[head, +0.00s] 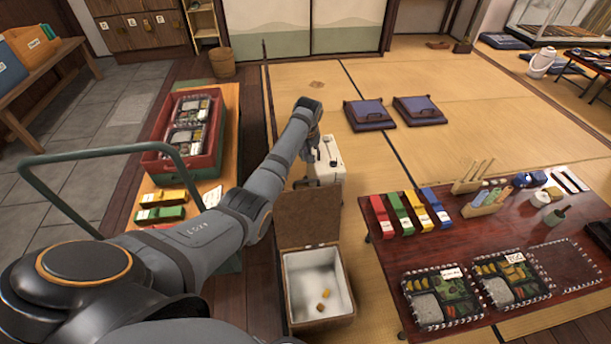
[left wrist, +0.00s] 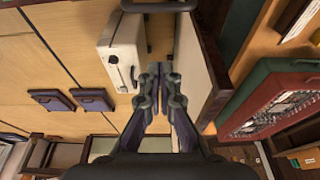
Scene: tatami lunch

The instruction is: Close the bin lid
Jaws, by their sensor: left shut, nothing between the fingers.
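The bin (head: 290,293) is a brown box with a pale lining, standing on the floor at the lower middle of the head view. Its brown lid (head: 308,218) stands raised at the far side, so the bin is open. Small brown scraps (head: 323,300) lie inside. My left gripper (head: 316,146) is beyond the lid in the head view, in front of a white case, small and partly hidden by my arm. In the left wrist view its fingers (left wrist: 159,78) are shut with nothing between them. My right gripper is not in view.
The white case (head: 329,163) stands behind the lid; it also shows in the left wrist view (left wrist: 122,50). A red crate (head: 165,163) sits on a cart at left. A low table (head: 390,262) with lunch boxes stands at right. A pale panel (left wrist: 195,60) is close beside the fingers.

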